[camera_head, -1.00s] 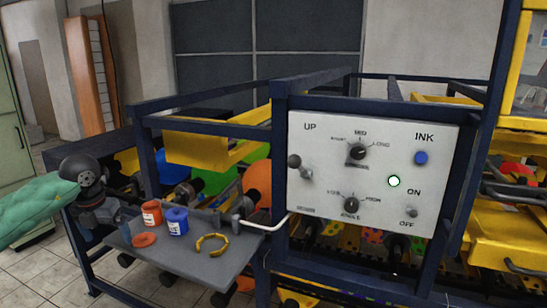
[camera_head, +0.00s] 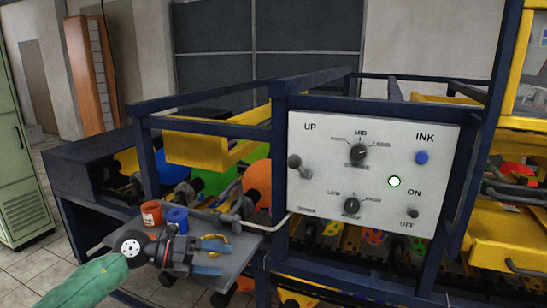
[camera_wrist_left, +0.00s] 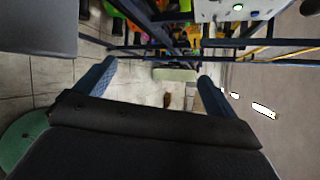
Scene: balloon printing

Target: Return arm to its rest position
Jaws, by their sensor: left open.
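My left arm, with a green sleeve, comes in from the lower left in the head view. My left gripper (camera_head: 224,257) points right across the front of the grey tray (camera_head: 255,241), with its blue fingers apart. In the left wrist view the two fingers (camera_wrist_left: 157,75) are spread with nothing between them. An orange-red jar (camera_head: 152,213) and a blue jar (camera_head: 177,219) stand on the tray behind the gripper. A yellow ring (camera_head: 222,233) is partly hidden by the fingers. My right gripper does not show.
A white control panel (camera_head: 372,180) with knobs, a blue button and a lit green light is fixed to the dark blue machine frame (camera_head: 281,200) right of the tray. A green cabinet (camera_head: 15,170) stands at far left. Tiled floor (camera_head: 60,265) is open at lower left.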

